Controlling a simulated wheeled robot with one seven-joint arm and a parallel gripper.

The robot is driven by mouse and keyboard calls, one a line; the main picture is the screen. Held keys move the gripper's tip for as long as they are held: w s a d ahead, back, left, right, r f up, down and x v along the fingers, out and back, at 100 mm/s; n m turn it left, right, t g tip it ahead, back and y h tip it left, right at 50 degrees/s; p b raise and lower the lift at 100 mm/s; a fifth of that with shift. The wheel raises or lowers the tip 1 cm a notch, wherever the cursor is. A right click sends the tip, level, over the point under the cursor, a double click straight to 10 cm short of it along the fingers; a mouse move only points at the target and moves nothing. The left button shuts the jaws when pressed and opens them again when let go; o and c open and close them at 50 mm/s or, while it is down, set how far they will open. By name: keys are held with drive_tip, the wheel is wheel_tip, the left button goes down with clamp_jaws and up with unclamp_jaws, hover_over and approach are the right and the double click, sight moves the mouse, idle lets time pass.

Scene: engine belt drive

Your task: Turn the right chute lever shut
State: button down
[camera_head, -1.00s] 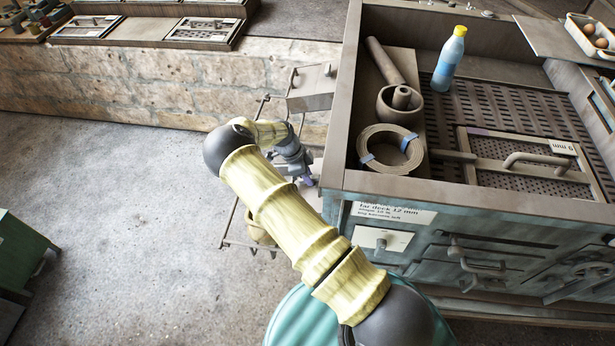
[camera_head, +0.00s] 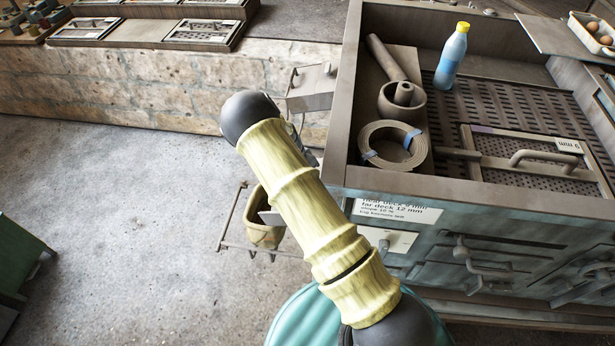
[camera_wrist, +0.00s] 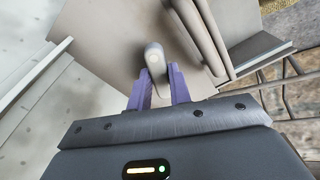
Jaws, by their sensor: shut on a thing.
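In the wrist view, a pale grey lever with a rounded end (camera_wrist: 153,60) stands between the purple fingers of my gripper (camera_wrist: 157,88). The fingers are shut on it. Behind it is a flat grey-brown plate (camera_wrist: 108,42), with a raised bar (camera_wrist: 203,38) on the right. In the head view my arm hides my gripper and this lever, so I cannot tell the lever's angle there. A grey chute box (camera_head: 311,88) with a small lever (camera_head: 327,68) on top sticks out from the machine's left side, beyond my arm.
The machine (camera_head: 480,200) fills the right, with a belt coil (camera_head: 390,147), a bowl (camera_head: 402,100) and a blue bottle (camera_head: 450,57) on top. Open floor (camera_head: 120,220) lies to the left.

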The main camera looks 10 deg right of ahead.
drive_tip(key=n, duration=0.4)
drive_tip(key=shift+w+d+r+n+y+b, duration=0.1)
drive_tip(key=shift+n+y+b, duration=0.2)
drive_tip(key=shift+n, duration=0.1)
drive_tip(key=shift+t, duration=0.3)
drive_tip(key=c, duration=1.3)
unclamp_jaws()
drive_tip(key=b+v, duration=0.1)
drive_tip(key=v, duration=1.6)
drive_tip(key=shift+w+r+b, duration=0.1)
drive_tip(key=shift+b, duration=0.25)
